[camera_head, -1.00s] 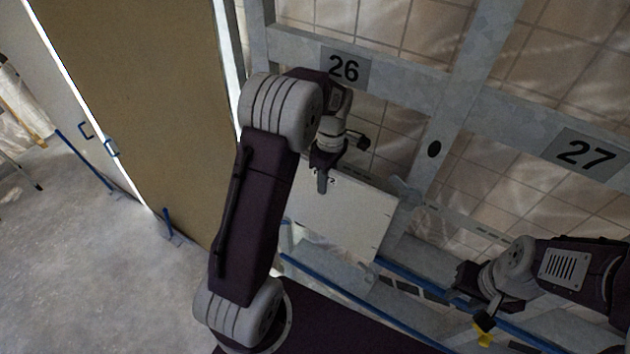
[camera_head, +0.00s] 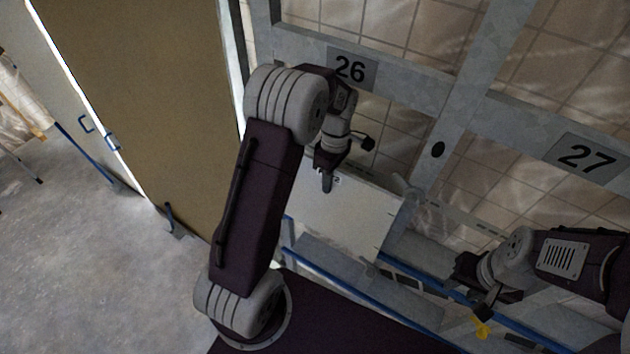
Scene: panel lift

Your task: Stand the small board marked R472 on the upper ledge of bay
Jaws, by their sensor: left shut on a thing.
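A small white board (camera_head: 345,218) hangs upright, slightly tilted, below the plate marked 26 (camera_head: 351,69). My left gripper (camera_head: 327,178) is shut on its top edge. A label there is mostly hidden by the fingers; only a final "2" shows. My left arm covers the board's left part. The lower edge of the board is close to a grey ledge with a blue edge (camera_head: 335,277); I cannot tell whether they touch. My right gripper (camera_head: 478,292) is at the lower right, in front of the bay marked 27 (camera_head: 586,157); its fingers are too dark to read.
A grey metal frame with uprights (camera_head: 470,85) stands before a tiled wall. A large brown panel (camera_head: 160,90) stands at the left on blue-edged supports. The concrete floor (camera_head: 95,270) at lower left is clear.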

